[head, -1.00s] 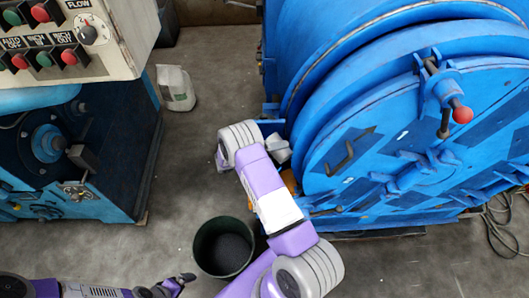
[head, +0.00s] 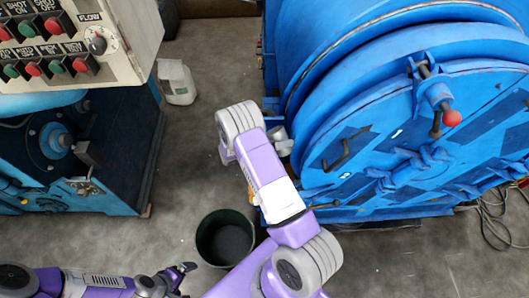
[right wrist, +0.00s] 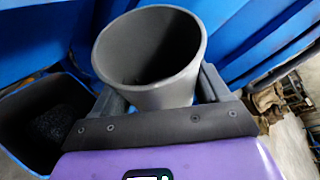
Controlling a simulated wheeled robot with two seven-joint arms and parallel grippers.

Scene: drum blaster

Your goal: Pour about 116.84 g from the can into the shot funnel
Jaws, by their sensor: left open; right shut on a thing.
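A grey, open-topped can (right wrist: 150,50) is held between the two fingers of my right gripper (right wrist: 158,92) in the right wrist view. The can's mouth faces the camera; its inside is dark and I cannot tell how much it holds. In the head view my right forearm hides most of that gripper, beside the blue drum. My left gripper (head: 186,268) is open and empty at the lower left, left of the dark bucket. I cannot identify the shot funnel for certain. A blue-edged open box (right wrist: 68,78) with dark grains inside shows left of the can.
A dark bucket (head: 203,222) of dark grains stands on the floor by my right arm. The blue drum machine (head: 400,140) fills the right. A control panel (head: 120,30) sits upper left above a blue machine (head: 110,150). A white jug (head: 177,82) stands behind; floor around it is clear.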

